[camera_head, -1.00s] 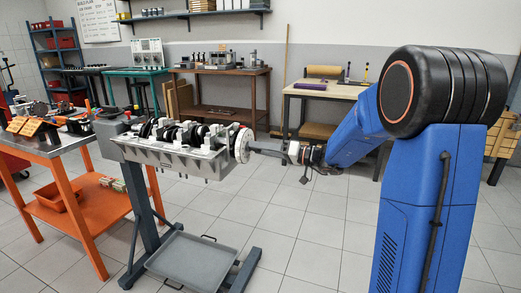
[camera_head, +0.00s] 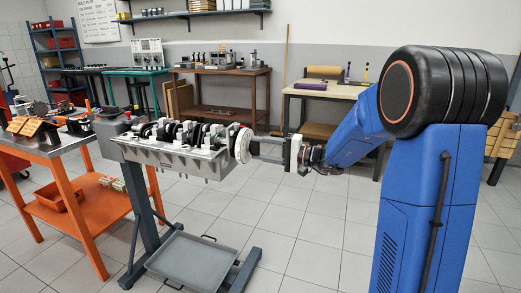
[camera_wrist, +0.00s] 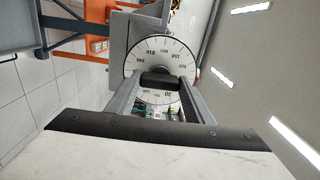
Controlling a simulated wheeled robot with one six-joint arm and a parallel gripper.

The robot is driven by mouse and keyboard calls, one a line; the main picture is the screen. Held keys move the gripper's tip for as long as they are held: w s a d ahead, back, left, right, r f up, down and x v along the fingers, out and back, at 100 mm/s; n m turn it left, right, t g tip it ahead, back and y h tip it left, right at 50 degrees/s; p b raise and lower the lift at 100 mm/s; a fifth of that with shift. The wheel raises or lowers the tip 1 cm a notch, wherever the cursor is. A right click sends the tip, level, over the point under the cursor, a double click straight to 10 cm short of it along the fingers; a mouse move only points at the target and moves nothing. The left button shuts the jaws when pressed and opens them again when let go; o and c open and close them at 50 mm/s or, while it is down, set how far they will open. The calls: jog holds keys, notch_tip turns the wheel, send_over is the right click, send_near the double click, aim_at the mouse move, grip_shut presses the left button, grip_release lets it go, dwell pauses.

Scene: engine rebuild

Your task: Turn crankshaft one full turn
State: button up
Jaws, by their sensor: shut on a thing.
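The crankshaft (camera_head: 186,131) lies along the top of the grey engine block (camera_head: 178,160), with its dark throws and bright journals showing. A white degree wheel (camera_head: 243,146) stands upright at the block's right end. It also shows in the wrist view (camera_wrist: 152,52), with numbers around its rim. My gripper (camera_head: 256,148) reaches the wheel's centre from the right. In the wrist view, my two fingers (camera_wrist: 159,84) are shut on a dark piece (camera_wrist: 159,77) at the wheel's hub.
The block sits on a stand with a grey tray (camera_head: 192,262) low between its legs. An orange workbench (camera_head: 80,191) with parts on it stands at left. Benches line the back wall. The floor right of the stand is clear.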

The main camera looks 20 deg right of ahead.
jog(key=m, duration=0.5)
jog(key=shift+m, duration=0.3)
jog(key=m, duration=0.5)
jog(key=shift+m, duration=0.3)
jog(key=m, duration=0.5)
jog(key=shift+f, duration=0.1)
jog(key=m, duration=0.5)
jog(key=shift+m, duration=0.4)
jog(key=m, duration=1)
jog(key=shift+m, duration=0.4)
jog(key=m, duration=1)
jog(key=shift+m, duration=0.3)
jog(key=shift+f+m, duration=0.1)
jog(key=shift+m, duration=0.2)
